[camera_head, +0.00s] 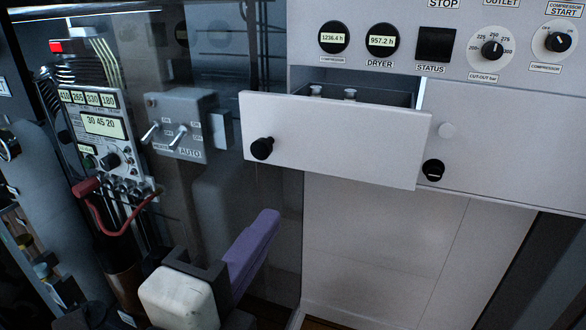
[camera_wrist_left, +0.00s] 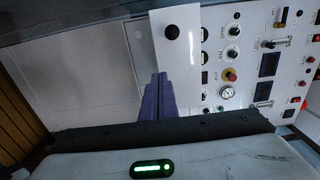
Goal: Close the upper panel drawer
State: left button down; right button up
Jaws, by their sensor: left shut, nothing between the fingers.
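The upper panel drawer (camera_head: 340,138) stands pulled out of the white panel, its inside showing behind the white front. A black round knob (camera_head: 262,148) sits at the left of its front. In the left wrist view the drawer front (camera_wrist_left: 182,60) lies beyond the fingers, with its dark knob (camera_wrist_left: 171,32) above them. My left gripper (camera_head: 266,217) is below the drawer front and its knob, apart from them in the head view. Its purple fingers are shut together and empty; they also show in the left wrist view (camera_wrist_left: 157,85). My right gripper is not in view.
A closed white front (camera_head: 505,150) is right of the drawer, with a black knob (camera_head: 433,170) near it. Gauges and dials (camera_head: 383,40) line the panel above. A grey switch box (camera_head: 178,125) and a display unit (camera_head: 100,125) with a red cable stand at left.

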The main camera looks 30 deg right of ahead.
aim_at(308, 166)
pick_arm(q)
jog(key=p+x, duration=0.1)
jog(key=x, duration=1.1)
jog(key=shift+w+d, duration=0.3)
jog(key=shift+d, duration=0.1)
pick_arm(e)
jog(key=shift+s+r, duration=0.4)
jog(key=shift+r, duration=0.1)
